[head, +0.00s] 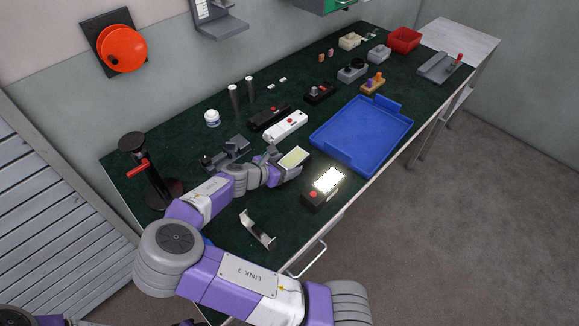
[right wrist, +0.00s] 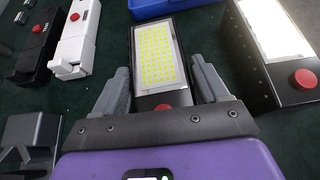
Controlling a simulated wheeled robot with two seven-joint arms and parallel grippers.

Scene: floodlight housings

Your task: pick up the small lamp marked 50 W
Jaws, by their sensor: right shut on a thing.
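A small lamp (head: 293,158) with a pale panel of yellow-green dots sits between the fingers of my right gripper (head: 279,167). In the right wrist view the lamp (right wrist: 158,55) fills the space between the two grey fingers of the gripper (right wrist: 162,80), which is shut on its sides. A bit of red shows at its near end. I cannot read any wattage mark, nor tell whether it is clear of the table. A second lamp (head: 328,181), lit bright white, with a dark body and red button, stands to the right. My left gripper is not in view.
A blue tray (head: 322,148) lies beyond the lit lamp. A white box (head: 286,125) and a black box (head: 268,118) with red buttons stand behind my gripper. A bent metal bracket (head: 257,230) lies near the front edge. The dark green tabletop (head: 215,145) has bare patches.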

